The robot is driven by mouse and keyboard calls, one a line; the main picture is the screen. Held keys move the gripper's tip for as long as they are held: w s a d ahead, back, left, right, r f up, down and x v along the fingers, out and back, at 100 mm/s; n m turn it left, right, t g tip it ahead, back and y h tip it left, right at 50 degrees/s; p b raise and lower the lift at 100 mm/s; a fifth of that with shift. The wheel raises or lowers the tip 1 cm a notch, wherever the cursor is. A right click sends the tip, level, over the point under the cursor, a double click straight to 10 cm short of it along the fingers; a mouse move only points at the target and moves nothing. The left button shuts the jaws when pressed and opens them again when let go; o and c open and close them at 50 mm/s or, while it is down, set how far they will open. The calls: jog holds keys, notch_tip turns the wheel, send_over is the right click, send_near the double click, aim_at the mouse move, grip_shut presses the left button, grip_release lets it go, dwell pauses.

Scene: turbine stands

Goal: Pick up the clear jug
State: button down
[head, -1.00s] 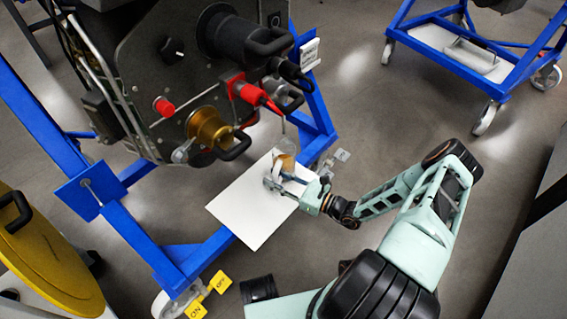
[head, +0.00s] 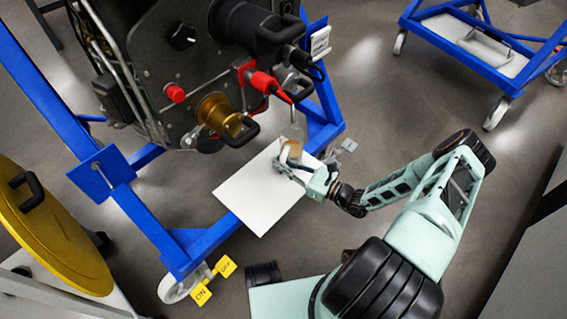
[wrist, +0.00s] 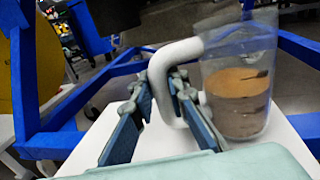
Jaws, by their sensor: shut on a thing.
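The clear jug (head: 292,148) has a white handle and brownish contents in its lower part. It is upright at the far end of the white board, below the red-handled fitting. The jug also shows in the wrist view (wrist: 238,85), to the right of the fingers. My gripper (head: 284,168) is shut on the jug's handle. In the wrist view my gripper (wrist: 165,90) has its blue-grey fingers on either side of the white handle (wrist: 172,57). I cannot tell whether the jug's base touches the board.
The white board (head: 255,200) lies on the blue stand's frame (head: 180,245). The dark turbine housing (head: 150,50), a red fitting (head: 268,82) and a brass valve (head: 220,118) are close above. A yellow disc (head: 50,235) is at left; open floor lies to the right.

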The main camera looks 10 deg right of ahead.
notch_tip(320, 180, up, 3)
jog(key=shift+f+p, duration=0.1)
jog(key=shift+p, duration=0.5)
jog(key=p+v, duration=0.2)
jog(key=v, duration=1.6)
jog(key=shift+f, duration=0.3)
jog(key=c, duration=2.6)
grip_release()
grip_shut()
